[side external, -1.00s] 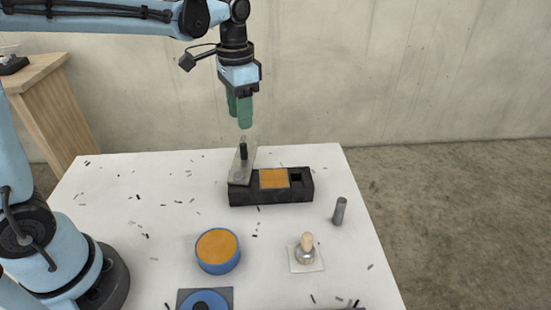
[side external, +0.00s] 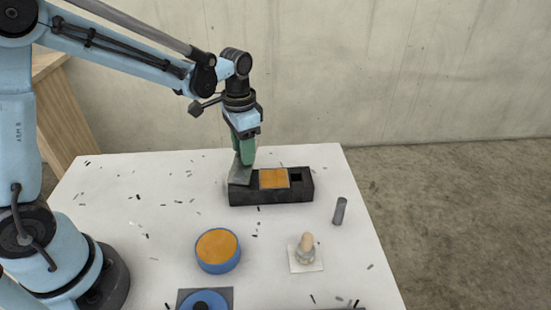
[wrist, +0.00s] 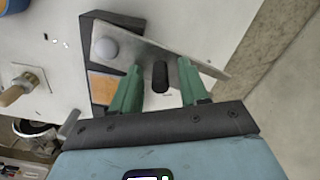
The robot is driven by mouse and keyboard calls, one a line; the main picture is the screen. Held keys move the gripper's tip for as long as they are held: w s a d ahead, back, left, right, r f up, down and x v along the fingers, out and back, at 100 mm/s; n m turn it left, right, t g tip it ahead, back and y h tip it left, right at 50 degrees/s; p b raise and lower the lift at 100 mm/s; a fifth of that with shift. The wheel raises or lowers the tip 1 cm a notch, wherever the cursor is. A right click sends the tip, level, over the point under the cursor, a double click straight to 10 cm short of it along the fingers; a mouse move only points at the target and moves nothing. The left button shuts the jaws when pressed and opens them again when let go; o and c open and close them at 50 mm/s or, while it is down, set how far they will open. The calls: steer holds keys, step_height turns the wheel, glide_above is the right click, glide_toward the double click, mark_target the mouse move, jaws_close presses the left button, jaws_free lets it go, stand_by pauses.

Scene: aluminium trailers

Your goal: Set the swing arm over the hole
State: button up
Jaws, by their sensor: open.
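The swing arm (side external: 240,175) is a flat grey metal plate lying over the left end of a black block (side external: 270,195) and reaching out behind it. In the wrist view the plate (wrist: 138,52) has a silver dome at one end and an upright black peg (wrist: 160,77) towards the other. The square dark hole (side external: 297,178) is open in the block's right end, past an orange square; I cannot see it in the wrist view. My gripper (side external: 245,158) is lowered at the plate, fingers open. In the wrist view its green fingers (wrist: 158,82) stand either side of the peg, with gaps.
In front are a blue round tin with an orange top (side external: 217,250) and a wooden-knobbed piece on a white square (side external: 306,250). Small dark chips litter the white table. Behind the block is the table's back edge.

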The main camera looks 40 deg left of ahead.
jaws_close()
stand_by(0.4)
steer(key=shift+w+d+m, duration=0.35)
steer(key=shift+d+m, duration=0.3)
steer(key=shift+m, duration=0.65)
steer(key=m, duration=0.1)
steer(key=d+m, duration=0.2)
steer(key=shift+w+m, duration=0.25)
steer(key=shift+m, duration=0.15)
steer(key=d+m, duration=0.1)
steer(key=m, duration=0.1)
steer(key=shift+d+m, duration=0.2)
steer(key=shift+m, duration=0.1)
steer(key=m, duration=0.1)
steer(key=d+m, duration=0.1)
steer(key=shift+s+d+m, duration=0.2)
steer(key=shift+s+m, duration=0.05)
steer(key=shift+m, duration=0.15)
steer(key=shift+s+d+m, duration=0.35)
steer(key=shift+d+m, duration=0.15)
steer(key=shift+m, duration=0.55)
steer(key=shift+s+d+m, duration=0.3)
steer(key=shift+d+m, duration=0.15)
steer(key=shift+m, duration=0.6)
steer(key=shift+d, duration=0.1)
